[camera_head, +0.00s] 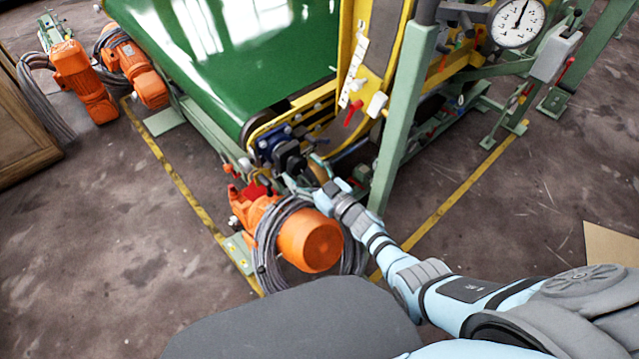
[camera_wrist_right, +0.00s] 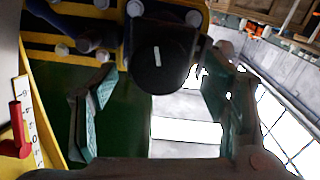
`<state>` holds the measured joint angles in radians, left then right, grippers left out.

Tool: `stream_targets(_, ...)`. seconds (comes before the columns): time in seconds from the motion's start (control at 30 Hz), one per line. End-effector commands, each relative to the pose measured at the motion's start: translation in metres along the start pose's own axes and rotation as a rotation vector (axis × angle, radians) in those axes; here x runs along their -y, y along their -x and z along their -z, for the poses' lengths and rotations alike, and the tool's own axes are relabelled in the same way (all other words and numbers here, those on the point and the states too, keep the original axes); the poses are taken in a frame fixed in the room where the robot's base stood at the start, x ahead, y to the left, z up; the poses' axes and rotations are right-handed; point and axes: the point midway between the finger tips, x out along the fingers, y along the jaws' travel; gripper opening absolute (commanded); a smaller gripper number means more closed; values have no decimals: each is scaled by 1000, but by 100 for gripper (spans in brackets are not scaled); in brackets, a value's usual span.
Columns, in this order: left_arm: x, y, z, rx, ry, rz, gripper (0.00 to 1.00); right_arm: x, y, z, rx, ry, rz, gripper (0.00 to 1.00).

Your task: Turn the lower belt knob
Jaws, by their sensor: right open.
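The lower belt knob (camera_head: 290,158) is a dark, blocky knob at the near corner of the green belt. In the right wrist view the knob (camera_wrist_right: 160,66) is black and round with a short white mark standing near upright. My right gripper (camera_head: 306,178) is just in front of the knob. In the wrist view its fingers (camera_wrist_right: 160,80) are open, one to each side of the knob, with gaps visible. I cannot tell whether the tips reach around it or stop short. My left gripper is not in view.
An orange motor (camera_head: 310,240) with coiled grey cable sits below my right gripper. A green post (camera_head: 402,115) and a yellow frame with a red lever (camera_head: 353,113) stand close to the right. The green belt (camera_head: 235,50) lies behind.

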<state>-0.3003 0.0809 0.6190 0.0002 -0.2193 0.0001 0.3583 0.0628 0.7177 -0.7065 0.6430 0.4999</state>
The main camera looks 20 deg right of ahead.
Motion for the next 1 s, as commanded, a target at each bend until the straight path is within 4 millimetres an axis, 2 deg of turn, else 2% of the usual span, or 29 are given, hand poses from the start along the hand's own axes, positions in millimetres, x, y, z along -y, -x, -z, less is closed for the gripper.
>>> stream_targets(0.2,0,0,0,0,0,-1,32,1,61,-1,3,1,1,68)
stream_targets(0.3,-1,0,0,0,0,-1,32,1,84,0,3,0,1,68)
stream_targets(0.4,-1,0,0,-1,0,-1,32,1,98,-1,3,-1,0,68)
stream_targets(1.0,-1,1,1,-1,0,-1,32,0,104,-3,11,-4,-6,68)
